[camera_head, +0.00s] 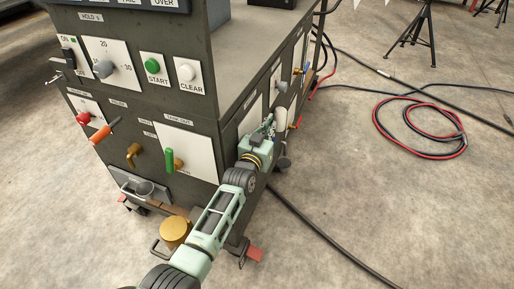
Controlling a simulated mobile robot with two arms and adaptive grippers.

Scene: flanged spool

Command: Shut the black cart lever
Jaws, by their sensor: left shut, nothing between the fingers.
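A dark control cart (226,75) stands left of centre, with panels on its front and right side. My left gripper (270,122) is shut and empty, close against the right side panel of the cart. A pale cylindrical part (281,119) sits just beside its fingers; I cannot tell if they touch. A dark rounded knob (284,163) shows just below and right of the gripper. I cannot tell which part is the black lever; my gripper and wrist hide some of that side panel. My right gripper is not in view.
The front carries a green-handled lever (169,160), an orange-handled lever (105,131), a brass spout (133,154) and push buttons. A small blue-and-yellow valve (302,70) is farther along the side. A red and black cable coil (420,128) lies on open floor at right.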

